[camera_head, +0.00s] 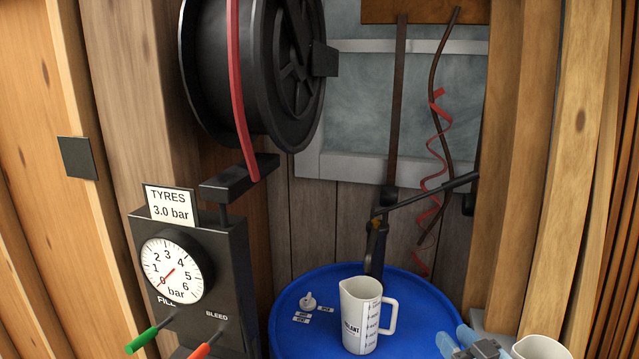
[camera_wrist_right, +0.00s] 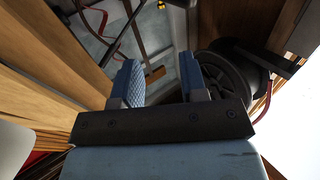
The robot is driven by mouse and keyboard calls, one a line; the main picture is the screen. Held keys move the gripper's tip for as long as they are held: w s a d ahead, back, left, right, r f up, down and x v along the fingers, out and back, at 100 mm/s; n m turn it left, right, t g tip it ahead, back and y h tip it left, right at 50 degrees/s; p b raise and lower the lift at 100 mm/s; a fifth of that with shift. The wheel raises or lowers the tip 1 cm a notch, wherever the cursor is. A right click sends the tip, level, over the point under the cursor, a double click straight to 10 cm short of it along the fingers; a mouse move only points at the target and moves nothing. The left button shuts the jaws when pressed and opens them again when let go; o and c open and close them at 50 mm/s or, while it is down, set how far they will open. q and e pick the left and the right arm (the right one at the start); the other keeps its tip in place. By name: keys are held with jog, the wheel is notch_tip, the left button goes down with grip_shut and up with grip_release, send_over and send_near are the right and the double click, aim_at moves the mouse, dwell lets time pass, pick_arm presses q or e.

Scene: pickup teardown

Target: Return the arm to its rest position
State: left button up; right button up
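My right gripper (camera_head: 457,340) shows at the bottom right of the head view, with its blue fingers beside the blue drum's right edge. In the right wrist view the gripper (camera_wrist_right: 157,78) has its two blue fingers spread apart. Nothing is held between them. Most of the right arm is out of the head view. My left gripper and arm are not in view.
A white measuring jug (camera_head: 362,315) stands on the blue drum (camera_head: 290,335), left of the gripper. Another white vessel (camera_head: 540,347) is close on its right. A tyre gauge post (camera_head: 215,255) and a black hose reel (camera_head: 225,75) are at left.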

pick_arm(q)
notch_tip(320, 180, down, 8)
jog(key=b, duration=1)
pick_arm(e)
jog(key=s+a+f+g+h, duration=0.1)
jog(key=s+a+f+g, duration=0.1)
jog(key=s+f, duration=0.75)
jog(key=s+a+f+m+g, duration=0.1)
jog(key=s+a+f+g, duration=0.1)
jog(key=s+f, duration=0.8)
jog(key=s+a+f+g+h, duration=0.1)
jog(key=s+a+f+g, duration=0.3)
jog(key=f, duration=1.1)
pick_arm(q)
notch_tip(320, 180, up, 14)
jog(key=p, duration=1.5)
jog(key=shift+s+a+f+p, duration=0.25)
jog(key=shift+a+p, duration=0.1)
jog(key=shift+p, duration=0.05)
pick_arm(e)
notch_tip(320, 180, up, 14)
jog(key=s+d+t, duration=0.1)
jog(key=s+d, duration=0.1)
jog(key=shift+s+d+n+t, duration=0.25)
jog(key=shift+n+t, duration=0.05)
jog(key=shift+t, duration=0.1)
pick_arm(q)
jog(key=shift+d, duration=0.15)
pick_arm(e)
jog(key=shift+f, duration=0.2)
